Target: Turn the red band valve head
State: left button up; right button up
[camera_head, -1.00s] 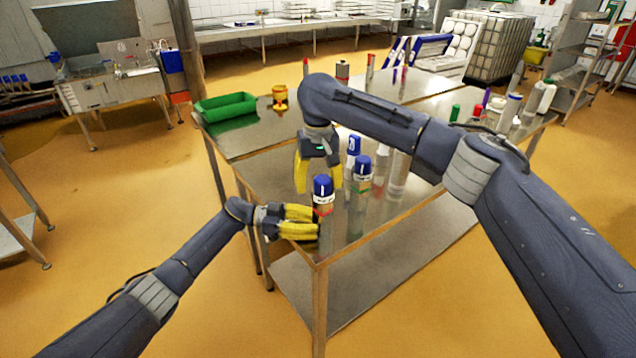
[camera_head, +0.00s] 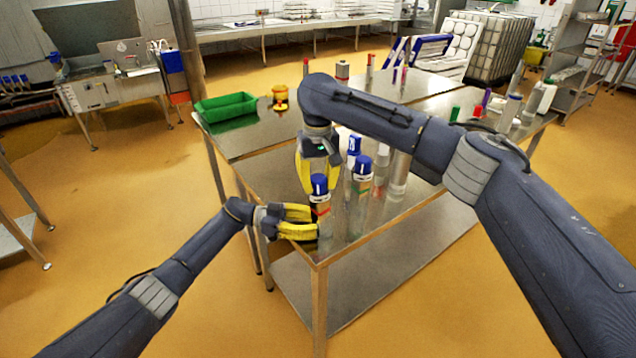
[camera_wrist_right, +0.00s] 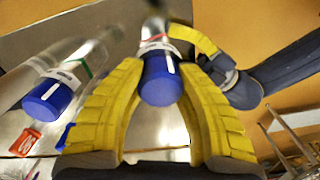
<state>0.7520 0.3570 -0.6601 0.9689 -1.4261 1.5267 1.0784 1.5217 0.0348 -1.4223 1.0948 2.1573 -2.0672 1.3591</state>
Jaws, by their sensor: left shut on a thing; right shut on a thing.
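The red band valve is a slim clear cylinder with a blue head (camera_head: 319,185) that bears a white mark, standing upright near the table's front left corner. Its red band (camera_wrist_right: 152,38) shows below the head in the right wrist view. My left gripper (camera_head: 316,222) is shut on its body from the left. My right gripper (camera_head: 318,188) comes from behind and above, its yellow fingers closed on the head. In the right wrist view the blue head (camera_wrist_right: 160,82) sits between both fingertips. The right fingers partly blur with the cylinder in the head view.
A blue-headed, green-banded cylinder (camera_head: 361,165) stands just right, and another blue-headed one (camera_head: 354,145) behind it. Several more bottles stand at the table's right. The steel table (camera_head: 262,165) is clear at left.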

aim_at(318, 178)
jog(key=n, duration=0.4)
jog(key=shift+s+a, duration=0.1)
jog(key=n, duration=0.4)
jog(key=shift+n, duration=0.4)
jog(key=n, duration=0.4)
jog(key=shift+s+n, duration=0.1)
jog(key=shift+n, duration=2.1)
jog(key=o, duration=1.3)
notch_tip(318, 178, up, 12)
jog(key=shift+r, duration=0.1)
